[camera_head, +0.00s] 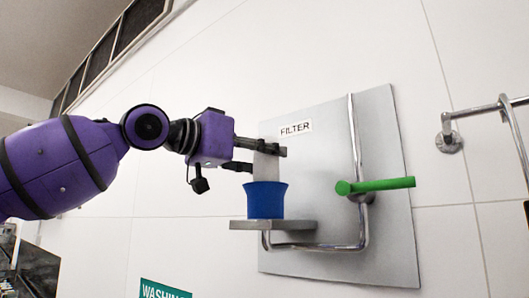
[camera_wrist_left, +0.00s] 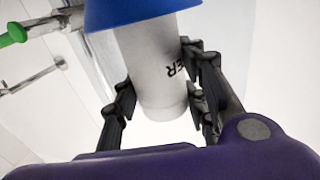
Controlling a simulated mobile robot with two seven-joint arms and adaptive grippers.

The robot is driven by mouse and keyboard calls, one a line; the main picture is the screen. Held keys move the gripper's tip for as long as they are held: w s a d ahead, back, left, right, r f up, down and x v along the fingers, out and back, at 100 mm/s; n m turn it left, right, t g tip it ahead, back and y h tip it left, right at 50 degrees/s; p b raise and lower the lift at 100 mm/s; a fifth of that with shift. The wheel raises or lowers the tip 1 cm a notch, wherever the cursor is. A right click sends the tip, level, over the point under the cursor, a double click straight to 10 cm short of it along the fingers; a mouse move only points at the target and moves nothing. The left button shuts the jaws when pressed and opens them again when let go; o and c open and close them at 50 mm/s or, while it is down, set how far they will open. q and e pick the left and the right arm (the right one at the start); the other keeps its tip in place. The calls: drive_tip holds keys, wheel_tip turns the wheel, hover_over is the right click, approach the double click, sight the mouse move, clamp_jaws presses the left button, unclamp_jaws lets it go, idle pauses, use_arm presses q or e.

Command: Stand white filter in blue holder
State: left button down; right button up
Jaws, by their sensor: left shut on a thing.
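The white filter (camera_head: 268,171) is a pale upright cylinder above the blue holder (camera_head: 265,201). My left gripper (camera_head: 265,160) comes in from the left and is shut on the filter near its upper part. In the left wrist view the filter (camera_wrist_left: 150,70) sits between both fingers, with the letters "ER" by its side. Its far end meets the blue holder (camera_wrist_left: 125,12) there. The holder's rim hides the filter's lower end, so I cannot tell how deep it sits. My right gripper is not in view.
The holder stands on a small grey shelf (camera_head: 285,225) on a chrome pipe (camera_head: 357,160) in front of a grey wall panel (camera_head: 395,240). A green handle (camera_head: 385,185) juts out at the right. A "FILTER" label (camera_head: 296,129) is above.

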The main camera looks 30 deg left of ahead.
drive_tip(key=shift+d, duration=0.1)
use_arm(q)
drive_tip(key=c, duration=1.1)
unclamp_jaws()
drive_tip(key=shift+f, duration=0.15)
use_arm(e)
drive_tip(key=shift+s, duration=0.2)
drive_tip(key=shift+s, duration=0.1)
use_arm(q)
drive_tip(key=p+v, duration=0.2)
drive_tip(key=v, duration=1)
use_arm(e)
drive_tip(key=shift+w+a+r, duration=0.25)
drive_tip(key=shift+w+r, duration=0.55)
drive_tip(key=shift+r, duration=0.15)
use_arm(q)
drive_tip(key=shift+a, duration=0.1)
